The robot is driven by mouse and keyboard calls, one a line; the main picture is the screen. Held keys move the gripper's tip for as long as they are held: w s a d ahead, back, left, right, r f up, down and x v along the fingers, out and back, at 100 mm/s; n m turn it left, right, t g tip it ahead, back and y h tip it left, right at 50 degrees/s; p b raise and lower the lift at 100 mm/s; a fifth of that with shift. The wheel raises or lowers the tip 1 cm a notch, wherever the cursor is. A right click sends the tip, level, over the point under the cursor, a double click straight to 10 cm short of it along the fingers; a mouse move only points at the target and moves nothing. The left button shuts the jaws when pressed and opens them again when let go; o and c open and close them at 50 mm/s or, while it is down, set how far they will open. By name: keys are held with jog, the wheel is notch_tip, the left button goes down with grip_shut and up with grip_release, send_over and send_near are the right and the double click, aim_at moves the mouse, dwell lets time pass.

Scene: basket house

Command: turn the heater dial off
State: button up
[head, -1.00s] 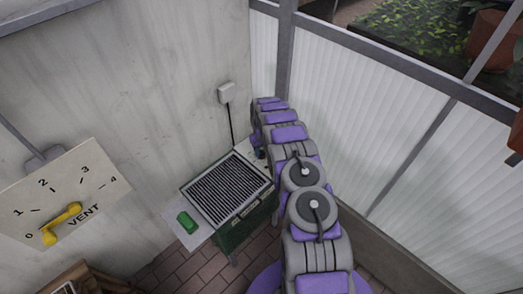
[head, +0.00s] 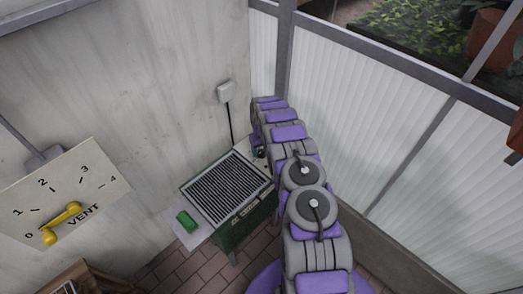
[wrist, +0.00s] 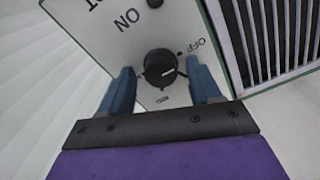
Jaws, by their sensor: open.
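The heater (head: 238,228) is a green box with a dark grille on top, standing by the wall in the head view. In the wrist view, its black round dial (wrist: 160,67) sits on a white panel (wrist: 185,22) marked ON and OFF. A pale mark on the dial points right and slightly up, a little below the OFF tick. My gripper (wrist: 160,65) is open, with one blue finger on each side of the dial. Gaps show between fingers and dial; I cannot tell any contact. In the head view my arm hides the dial.
A green object (head: 187,222) lies on a white side shelf left of the heater. A vent board (head: 75,195) with a yellow lever is on the left. A white socket box (head: 226,92) with a black cable is on the wall. Ribbed panels (head: 400,120) close the right side.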

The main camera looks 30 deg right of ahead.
aim_at(262, 151)
notch_tip(262, 151, up, 17)
jog(key=p, duration=0.2)
dwell(0.3)
jog(key=shift+r, duration=0.15)
